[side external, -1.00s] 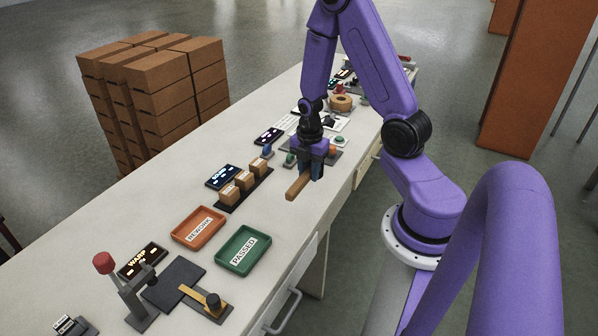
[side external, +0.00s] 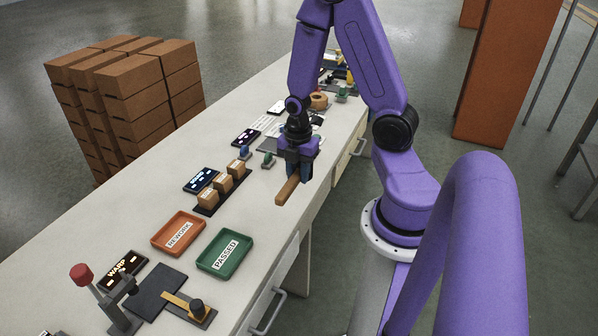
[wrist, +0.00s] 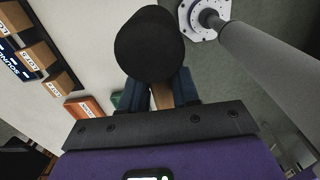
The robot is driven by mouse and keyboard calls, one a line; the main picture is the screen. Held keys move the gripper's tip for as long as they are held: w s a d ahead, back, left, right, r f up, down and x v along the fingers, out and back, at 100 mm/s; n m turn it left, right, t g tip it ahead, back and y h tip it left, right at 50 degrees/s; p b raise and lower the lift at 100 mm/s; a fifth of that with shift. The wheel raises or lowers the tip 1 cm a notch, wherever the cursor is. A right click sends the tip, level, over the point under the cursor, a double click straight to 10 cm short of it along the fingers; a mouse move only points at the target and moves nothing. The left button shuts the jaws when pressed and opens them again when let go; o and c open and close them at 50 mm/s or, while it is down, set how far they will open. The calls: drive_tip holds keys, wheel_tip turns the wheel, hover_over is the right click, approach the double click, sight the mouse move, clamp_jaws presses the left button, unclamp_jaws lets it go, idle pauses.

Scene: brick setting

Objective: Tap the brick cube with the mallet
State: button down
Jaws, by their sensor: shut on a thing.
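My gripper (side external: 297,174) is shut on the wooden handle (side external: 287,190) of the mallet, above the bench near its right edge. The handle points down-left. In the wrist view, the handle (wrist: 162,95) is between the jaws (wrist: 163,92), and the mallet's black round head (wrist: 148,46) is in front of them. I cannot make out the head in the side view. Three labelled tan cubes stand in a row on a dark rack (side external: 207,211), left of the handle and apart from it: near (side external: 207,198), middle (side external: 222,183), far (side external: 237,168). Cubes also show at left in the wrist view (wrist: 40,55).
A lit display (side external: 201,180) lies behind the rack. An orange REWORK tray (side external: 158,241) and a green PASSED tray (side external: 203,262) lie nearer. A red-knobbed lever (side external: 82,275) stands at front left. Bare bench lies between rack and handle.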

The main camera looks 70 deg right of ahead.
drive_tip(key=w+a, duration=0.5)
drive_tip(key=w, duration=0.9)
drive_tip(key=w+a, duration=0.5)
drive_tip(key=w, duration=0.8)
drive_tip(key=shift+w+a+f, duration=0.1)
drive_tip(key=shift+w+f, duration=0.05)
drive_tip(key=shift+f, duration=1.3)
drive_tip(key=shift+w+a+f, duration=0.1)
drive_tip(key=shift+w+f, duration=0.05)
drive_tip(key=shift+f, duration=1.3)
drive_tip(key=shift+f, duration=0.2)
drive_tip(key=shift+f, duration=0.8)
wheel_tip(320, 180, up, 7)
